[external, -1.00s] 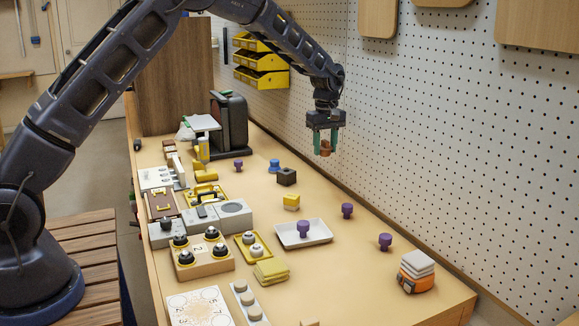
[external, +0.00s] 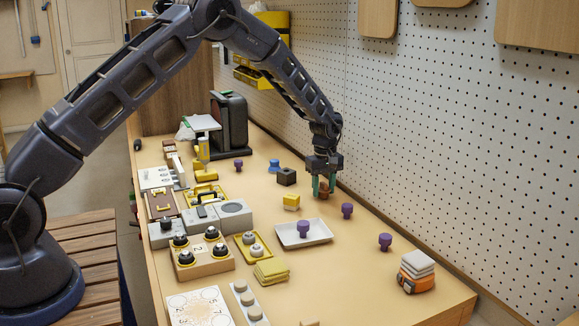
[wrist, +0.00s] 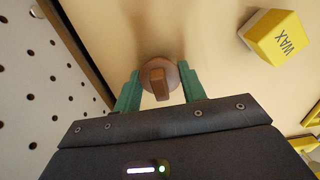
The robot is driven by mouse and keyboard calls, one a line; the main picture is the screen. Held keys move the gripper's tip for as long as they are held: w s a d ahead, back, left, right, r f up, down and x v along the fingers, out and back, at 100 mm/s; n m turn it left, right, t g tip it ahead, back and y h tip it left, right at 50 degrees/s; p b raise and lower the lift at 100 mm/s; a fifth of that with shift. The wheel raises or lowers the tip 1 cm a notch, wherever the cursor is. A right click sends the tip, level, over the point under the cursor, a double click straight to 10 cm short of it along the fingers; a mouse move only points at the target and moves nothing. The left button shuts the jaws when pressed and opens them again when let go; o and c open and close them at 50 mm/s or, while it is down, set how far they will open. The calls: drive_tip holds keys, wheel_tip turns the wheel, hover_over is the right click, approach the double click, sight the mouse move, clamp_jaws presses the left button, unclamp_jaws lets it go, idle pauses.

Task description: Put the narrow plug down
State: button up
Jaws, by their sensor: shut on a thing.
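The narrow plug is a small brown wooden piece with a round base and a narrow raised grip. It shows in the wrist view (wrist: 158,82) between the two green fingers, and in the external view (external: 323,189) low over the bench. My gripper (external: 323,186) is shut on it and points down. In the wrist view the fingers of my gripper (wrist: 158,90) stand on either side of the plug. The plug is at or just above the bench top (external: 345,265); I cannot tell whether it touches.
A yellow wax block (external: 291,202) lies left of the plug, and a dark block (external: 287,176) sits behind it. A purple knob (external: 347,210) stands to the right. A white tray (external: 318,240) with another purple knob is in front. The pegboard wall (external: 450,120) runs close on the right.

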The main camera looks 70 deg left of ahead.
drive_tip(key=shift+f, duration=0.3)
drive_tip(key=o, duration=0.9)
drive_tip(key=shift+o, duration=0.2)
drive_tip(key=shift+r, duration=0.1)
wheel_tip(320, 180, up, 12)
wheel_tip(320, 180, up, 16)
drive_tip(key=m+t, duration=0.1)
drive_tip(key=m, duration=0.3)
hover_over(324, 183)
drive_tip(key=s+d, duration=0.8)
drive_tip(key=s, duration=0.2)
drive_tip(key=s+d+r+m+t, duration=0.1)
drive_tip(key=s+d+r+m, duration=0.15)
drive_tip(key=s+r, duration=0.35)
drive_tip(key=s+d+r+m, duration=0.2)
drive_tip(key=s+d+r, duration=0.25)
drive_tip(key=s, duration=0.25)
drive_tip(key=s+d+m+t, duration=0.1)
drive_tip(key=s+d+m, duration=0.2)
drive_tip(key=s, duration=0.7)
drive_tip(key=s+d+m, duration=0.3)
drive_tip(key=s, duration=0.8)
drive_tip(key=s+d+m+t, duration=0.1)
drive_tip(key=s+d+m, duration=0.2)
drive_tip(key=s, duration=0.8)
drive_tip(key=shift+s+r+t, duration=0.15)
drive_tip(key=shift+s+t, duration=0.1)
drive_tip(key=shift+t, duration=0.05)
